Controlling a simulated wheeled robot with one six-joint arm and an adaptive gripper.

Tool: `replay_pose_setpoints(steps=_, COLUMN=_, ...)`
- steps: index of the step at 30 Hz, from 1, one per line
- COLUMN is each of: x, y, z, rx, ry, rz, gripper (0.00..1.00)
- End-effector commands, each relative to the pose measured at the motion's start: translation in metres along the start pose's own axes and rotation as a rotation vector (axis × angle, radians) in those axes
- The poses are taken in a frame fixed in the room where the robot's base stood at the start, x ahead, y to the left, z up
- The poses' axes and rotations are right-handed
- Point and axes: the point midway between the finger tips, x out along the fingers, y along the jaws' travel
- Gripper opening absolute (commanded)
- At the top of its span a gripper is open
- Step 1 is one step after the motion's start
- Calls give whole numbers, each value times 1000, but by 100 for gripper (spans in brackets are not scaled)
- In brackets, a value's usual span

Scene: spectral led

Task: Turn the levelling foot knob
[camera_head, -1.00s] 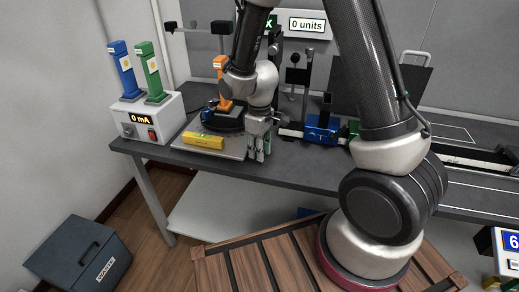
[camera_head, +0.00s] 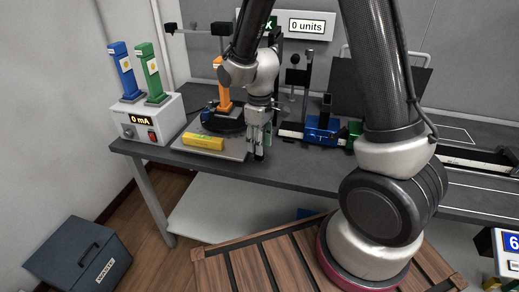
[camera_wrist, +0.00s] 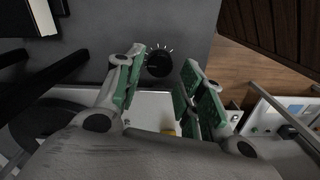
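The levelling foot knob (camera_wrist: 159,64) is a round black dial with white tick marks around it. It shows in the wrist view on the dark grey table top, just off the edge of a pale plate (camera_wrist: 152,108). My gripper (camera_wrist: 160,78) is open, with its green-padded fingers on either side of the knob in that view; I cannot tell whether they touch it. In the head view my gripper (camera_head: 260,150) points down at the plate's right front corner and hides the knob. A yellow bar (camera_head: 203,141) lies on the plate.
An orange post (camera_head: 224,93) stands behind my gripper on a dark round base. A white box (camera_head: 148,118) reading 0 mA stands at the left. A blue block (camera_head: 321,130) on a rail is to the right. The table's front edge is close to my gripper.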

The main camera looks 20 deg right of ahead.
Motion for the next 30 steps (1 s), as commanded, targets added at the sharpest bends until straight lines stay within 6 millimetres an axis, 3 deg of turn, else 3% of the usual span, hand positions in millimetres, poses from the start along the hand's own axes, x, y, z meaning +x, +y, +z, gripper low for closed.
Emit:
replay_pose_setpoints(steps=6, x=-51, y=1, z=-1, rx=0, ry=5, rz=2, gripper=39)
replay_pose_setpoints(steps=12, x=-79, y=0, z=-1, rx=0, ry=2, rz=1, gripper=39)
replay_pose_setpoints(steps=30, x=-86, y=0, z=0, rx=0, ry=1, rz=0, gripper=39)
